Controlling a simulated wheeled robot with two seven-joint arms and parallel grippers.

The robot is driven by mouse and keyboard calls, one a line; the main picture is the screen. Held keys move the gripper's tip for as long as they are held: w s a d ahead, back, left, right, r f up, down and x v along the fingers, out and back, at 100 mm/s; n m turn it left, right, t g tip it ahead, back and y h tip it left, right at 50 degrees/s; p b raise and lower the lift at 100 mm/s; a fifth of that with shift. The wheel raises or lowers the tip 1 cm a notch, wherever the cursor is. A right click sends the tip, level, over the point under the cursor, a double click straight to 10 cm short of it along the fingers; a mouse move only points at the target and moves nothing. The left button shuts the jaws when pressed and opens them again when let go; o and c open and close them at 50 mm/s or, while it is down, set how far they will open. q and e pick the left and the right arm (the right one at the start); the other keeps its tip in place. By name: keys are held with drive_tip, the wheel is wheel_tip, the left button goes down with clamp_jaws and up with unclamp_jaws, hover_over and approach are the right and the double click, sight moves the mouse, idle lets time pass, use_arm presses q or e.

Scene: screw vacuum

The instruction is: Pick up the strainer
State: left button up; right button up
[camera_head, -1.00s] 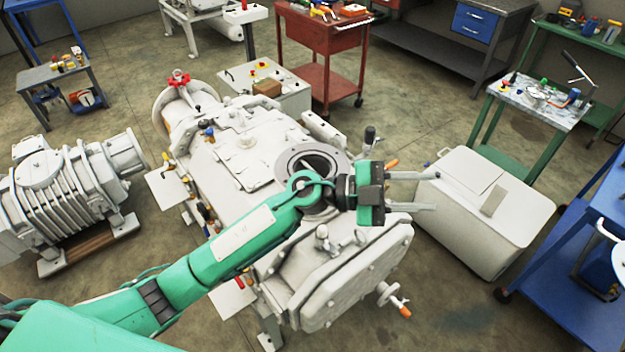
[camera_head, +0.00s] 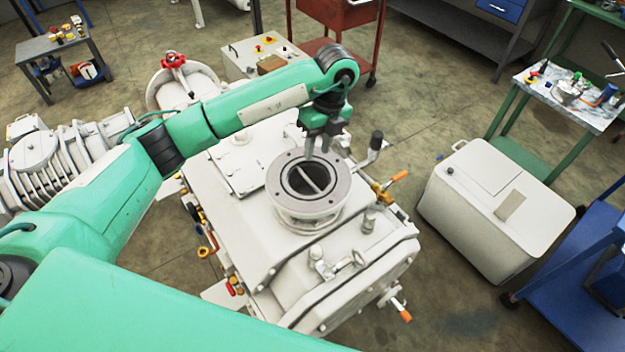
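The strainer (camera_head: 309,180) appears to be seated inside the round grey flanged opening (camera_head: 279,182) on top of the white vacuum machine. A light bar crosses the dark inside of the opening. The strainer's lower part is hidden in the machine. My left gripper (camera_head: 318,150) points down above the far edge of the opening, close to the rim. Its two fingers look apart with nothing between them. I cannot tell whether the fingertips touch the rim. My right gripper is not in view.
A black-tipped lever (camera_head: 375,148) and an orange-handled valve (camera_head: 397,177) stand right of the opening. A white box (camera_head: 490,205) is on the floor to the right. A green table (camera_head: 572,98) with small items stands behind it. Bare floor lies between machine and box.

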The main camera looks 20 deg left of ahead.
use_arm(q)
drive_tip(key=p, duration=0.2)
hover_over(310, 180)
drive_tip(key=f, duration=0.4)
drive_tip(key=shift+w+d+f, duration=0.15)
drive_tip(key=shift+w+d, duration=0.2)
drive_tip(key=shift+w, duration=0.05)
drive_tip(key=f, duration=0.2)
drive_tip(key=f+p, duration=0.1)
drive_tip(key=shift+s+a+f, duration=0.2)
drive_tip(key=shift+f, duration=0.15)
drive_tip(key=f+p, duration=0.2)
drive_tip(key=s+f, duration=0.1)
drive_tip(key=f, duration=0.1)
drive_tip(key=shift+a+p, duration=0.25)
drive_tip(key=shift+p, duration=0.15)
drive_tip(key=shift+f, duration=0.25)
clamp_jaws()
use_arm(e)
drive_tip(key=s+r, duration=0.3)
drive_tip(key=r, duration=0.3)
